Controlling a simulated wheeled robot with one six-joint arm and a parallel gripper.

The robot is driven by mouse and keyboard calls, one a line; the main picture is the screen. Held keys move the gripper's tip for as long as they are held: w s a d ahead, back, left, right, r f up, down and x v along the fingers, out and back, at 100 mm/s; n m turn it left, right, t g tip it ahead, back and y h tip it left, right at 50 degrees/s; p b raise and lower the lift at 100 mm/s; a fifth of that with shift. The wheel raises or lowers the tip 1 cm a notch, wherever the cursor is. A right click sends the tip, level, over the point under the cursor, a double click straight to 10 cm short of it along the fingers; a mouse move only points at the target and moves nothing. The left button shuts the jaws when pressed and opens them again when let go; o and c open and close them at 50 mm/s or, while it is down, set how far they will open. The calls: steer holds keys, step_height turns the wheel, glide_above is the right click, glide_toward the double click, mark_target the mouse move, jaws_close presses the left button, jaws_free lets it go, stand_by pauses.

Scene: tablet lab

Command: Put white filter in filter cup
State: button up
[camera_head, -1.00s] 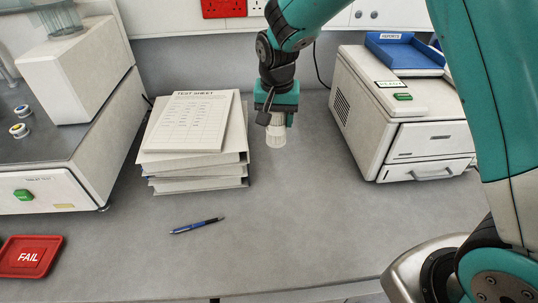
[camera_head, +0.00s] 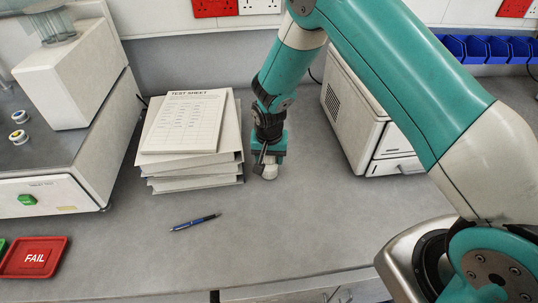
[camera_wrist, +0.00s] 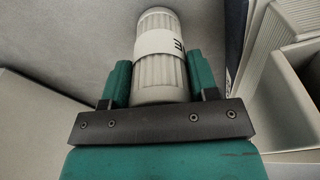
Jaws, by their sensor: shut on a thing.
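The white filter (camera_wrist: 160,60) is a ribbed white cylinder with a pale band and dark lettering. My gripper (camera_wrist: 160,85) is shut on it, with a green finger on each side. I see nothing that is clearly the filter cup.
A stack of papers (camera_head: 195,172) stands close left of my gripper. A white machine (camera_head: 355,125) stands to the right. A pen (camera_head: 195,222) and a red FAIL tray (camera_head: 50,258) lie in front. A clear vessel (camera_head: 48,24) tops the left machine. The front middle bench is otherwise clear.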

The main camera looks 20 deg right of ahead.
steer(key=shift+f, duration=0.2)
steer(key=o, duration=1)
steer(key=shift+r, duration=0.1)
steer(key=shift+c, duration=0.2)
steer(key=shift+r, duration=0.15)
